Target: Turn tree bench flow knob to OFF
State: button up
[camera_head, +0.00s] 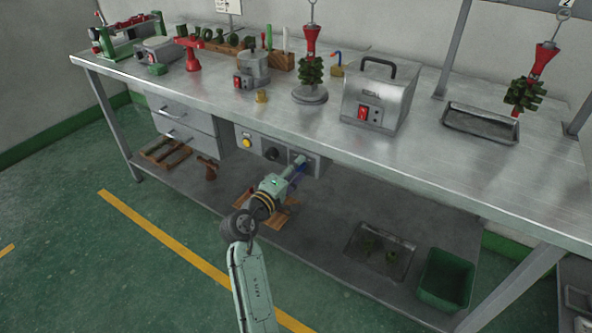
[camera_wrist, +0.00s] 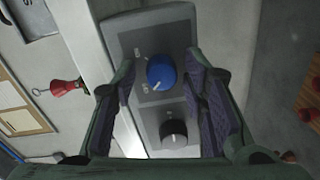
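A control panel (camera_head: 262,147) is mounted under the bench top, with a yellow button and a dark knob visible on it. In the wrist view, a blue knob (camera_wrist: 170,72) with a white pointer mark sits on the panel (camera_wrist: 125,30), pointing to the lower left. Small labels beside it are too blurred to read. A black knob (camera_wrist: 173,133) is next to it. My gripper (camera_head: 297,165) is at the right part of the panel. In the wrist view, the fingers of my gripper (camera_wrist: 161,72) are open, one on each side of the blue knob; contact is not clear.
The metal bench top (camera_head: 215,95) overhangs my gripper. A lower shelf (camera_head: 325,225) holds wooden pieces, a tray and a green bin (camera_head: 446,280). Drawers (camera_head: 183,120) stand left of the panel. The floor in front is clear.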

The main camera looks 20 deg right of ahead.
jog(key=shift+s, duration=0.1)
jog(key=v, duration=1.2)
jog(key=shift+a, duration=0.1)
